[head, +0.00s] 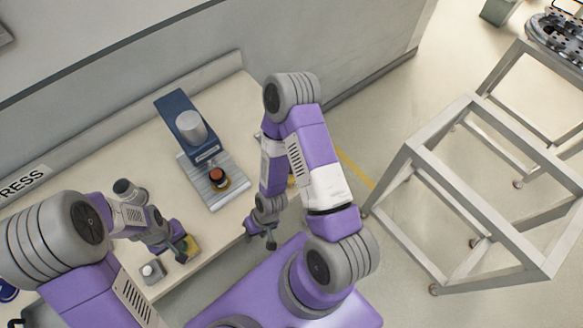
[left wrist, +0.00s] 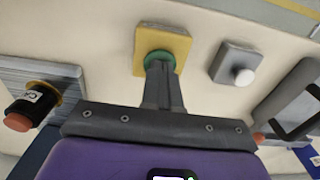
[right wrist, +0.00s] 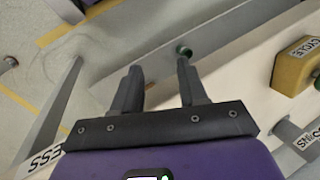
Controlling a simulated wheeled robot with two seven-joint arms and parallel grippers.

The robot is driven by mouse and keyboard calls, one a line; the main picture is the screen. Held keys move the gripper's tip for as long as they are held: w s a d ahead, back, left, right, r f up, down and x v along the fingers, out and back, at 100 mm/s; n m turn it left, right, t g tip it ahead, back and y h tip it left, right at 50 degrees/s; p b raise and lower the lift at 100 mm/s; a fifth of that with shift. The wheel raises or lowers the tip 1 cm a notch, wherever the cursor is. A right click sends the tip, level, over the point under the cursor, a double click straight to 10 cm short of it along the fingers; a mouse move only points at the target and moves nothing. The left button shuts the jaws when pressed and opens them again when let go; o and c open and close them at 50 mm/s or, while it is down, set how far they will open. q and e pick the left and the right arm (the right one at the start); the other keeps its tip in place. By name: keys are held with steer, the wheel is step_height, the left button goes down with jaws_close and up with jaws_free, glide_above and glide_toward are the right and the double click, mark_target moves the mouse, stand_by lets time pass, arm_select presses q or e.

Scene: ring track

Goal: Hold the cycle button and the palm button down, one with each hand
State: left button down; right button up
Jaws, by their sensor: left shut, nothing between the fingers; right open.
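The cycle button is a green button (left wrist: 160,59) on a yellow box (left wrist: 178,42) near the bench's front edge; CYCLE is lettered on the box (right wrist: 294,68) in the right wrist view. My left gripper (left wrist: 160,70) is shut and empty, its fingertips over the green button and partly hiding it. I cannot tell whether it is pressed. My right gripper is open and empty, in front of the bench edge in the head view (head: 262,241).
A grey box with a white button (head: 151,271) stands beside the yellow box. A blue press (head: 180,112) with a grey plate (head: 232,190) stands farther back, bearing a black and red-orange part (head: 218,178). A metal frame (head: 410,150) stands on the floor at right.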

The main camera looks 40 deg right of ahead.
steer(key=shift+f, duration=0.25)
stand_by(0.4)
steer(key=shift+c, duration=0.6)
steer(key=shift+a+r+n, duration=0.3)
steer(key=c, duration=0.5)
steer(key=a+r+n, duration=0.3)
steer(key=shift+w+n, duration=0.2)
steer(key=shift+n, duration=0.1)
jaws_close()
steer(key=shift+w+d+r+n, duration=0.2)
steer(key=shift+w+r, duration=0.25)
steer(key=shift+w, duration=0.05)
steer(key=shift+w+d+r+n, duration=0.2)
steer(key=shift+w+r, duration=0.25)
steer(key=shift+w, duration=0.05)
steer(key=w+d+r+m+h, duration=0.15)
steer(key=d+r, duration=0.25)
steer(key=d, duration=0.4)
steer(key=w+d+r+h, duration=0.1)
steer(key=w+d+r, duration=0.25)
steer(key=d, duration=0.55)
steer(key=w+d+r+m+h, duration=0.15)
steer(key=d+r, duration=0.25)
steer(key=d, duration=0.4)
steer(key=shift+g, duration=0.3)
steer(key=shift+s+a+f, duration=0.1)
steer(key=shift+f, duration=1.3)
steer(key=shift+s+a+f, duration=0.1)
steer(key=shift+f, duration=1.25)
